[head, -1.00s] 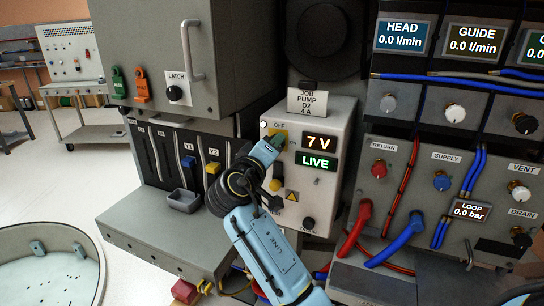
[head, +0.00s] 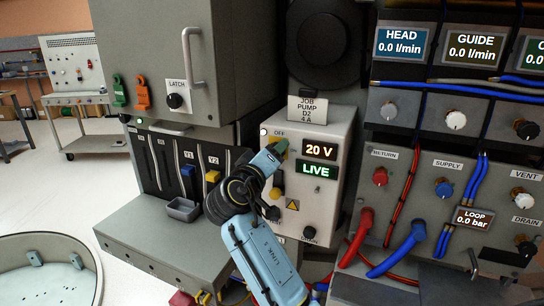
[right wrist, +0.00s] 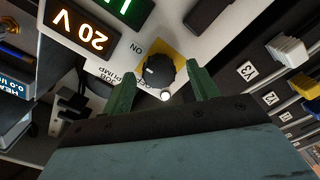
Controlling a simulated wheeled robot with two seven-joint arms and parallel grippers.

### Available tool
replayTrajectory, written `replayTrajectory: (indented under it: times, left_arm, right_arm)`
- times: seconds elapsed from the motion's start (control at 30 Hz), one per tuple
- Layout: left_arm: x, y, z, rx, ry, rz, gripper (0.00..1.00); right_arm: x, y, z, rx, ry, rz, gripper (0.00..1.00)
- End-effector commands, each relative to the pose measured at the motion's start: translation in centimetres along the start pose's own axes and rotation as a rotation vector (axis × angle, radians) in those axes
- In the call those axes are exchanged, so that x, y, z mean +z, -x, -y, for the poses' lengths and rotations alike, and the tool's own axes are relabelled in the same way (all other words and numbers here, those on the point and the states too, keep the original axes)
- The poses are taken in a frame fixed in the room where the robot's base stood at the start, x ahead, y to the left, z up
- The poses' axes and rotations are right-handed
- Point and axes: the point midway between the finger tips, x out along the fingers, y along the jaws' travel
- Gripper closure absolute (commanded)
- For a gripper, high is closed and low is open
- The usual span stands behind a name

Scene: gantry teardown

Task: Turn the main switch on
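The main switch is a black rotary knob (right wrist: 160,70) on a yellow plate (right wrist: 172,47), with OFF and ON lettering beside it, in the right wrist view. A small white mark shows on the knob. The knob is on the front of a pale control box (head: 325,210), whose displays read 20 V (head: 320,150) and LIVE (head: 316,170). My right gripper (head: 276,150) is at the switch and hides most of it in the head view. In the right wrist view its green fingers (right wrist: 164,88) are apart on either side of the knob, with gaps. My left gripper is out of view.
A grey cabinet (head: 150,60) with a LATCH knob (head: 176,101) is to the left, above blue and yellow levers. A hose panel (head: 400,160) with knobs and red and blue hoses is to the right. A small grey tray (head: 183,210) is on the ledge.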

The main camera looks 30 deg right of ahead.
Motion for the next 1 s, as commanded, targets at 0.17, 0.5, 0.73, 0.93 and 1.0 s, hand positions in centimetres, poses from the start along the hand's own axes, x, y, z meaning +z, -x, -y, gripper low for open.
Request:
replayTrajectory:
  times: [0.17,0.5,0.73,0.93,1.0]
  left_arm:
    - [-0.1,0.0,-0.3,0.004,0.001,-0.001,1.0]
    - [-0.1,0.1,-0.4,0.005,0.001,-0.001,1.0]
    - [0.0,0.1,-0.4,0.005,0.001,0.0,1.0]
    - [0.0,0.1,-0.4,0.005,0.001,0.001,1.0]
    - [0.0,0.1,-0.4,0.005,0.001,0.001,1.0]
  right_arm:
    - [0.0,0.0,-0.1,0.002,0.001,-0.001,0.41]
    - [0.0,3.3,0.0,-0.002,-0.001,-0.001,0.41]
    - [0.0,8.6,0.0,-0.004,-0.001,0.0,0.41]
    - [0.0,11.9,0.0,-0.001,0.001,0.0,0.41]
    - [0.0,12.7,0.0,-0.001,0.0,0.001,0.41]
